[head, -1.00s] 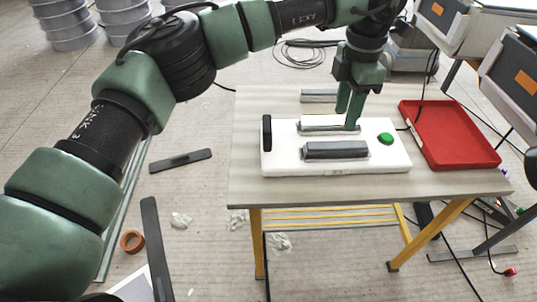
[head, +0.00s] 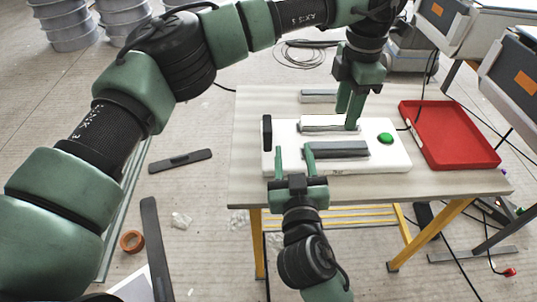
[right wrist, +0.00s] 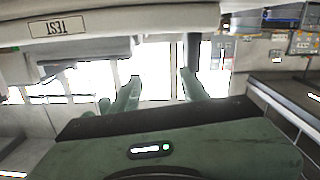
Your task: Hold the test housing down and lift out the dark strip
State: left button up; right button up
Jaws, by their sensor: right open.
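The white test housing (head: 385,158) lies on the table, with a green button (head: 385,138) at its right. A dark grey strip (head: 345,149) lies in its near slot and a paler grey bar (head: 318,123) in the far one. A black upright piece (head: 267,130) is at its left end. My left gripper (head: 350,118) points down at the far slot; its finger gap is unclear. My right gripper (head: 293,152) is open and empty at the housing's front left, its fingers partly hiding the near edge.
A red tray (head: 455,140) lies on the table (head: 240,180) right of the housing. A grey bar (head: 319,95) lies behind it. Grey machines with orange labels (head: 523,80) stand at the right. The table's front left corner is bare.

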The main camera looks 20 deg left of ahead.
aim_at(268, 137)
jog(key=shift+m, duration=0.7)
jog(key=a, duration=0.2)
jog(key=s+a, duration=0.1)
jog(key=a, duration=0.2)
jog(key=shift+f, duration=0.15)
jog(key=shift+a, duration=0.15)
jog(key=x, duration=0.7)
jog(key=shift+w, duration=0.25)
grip_shut()
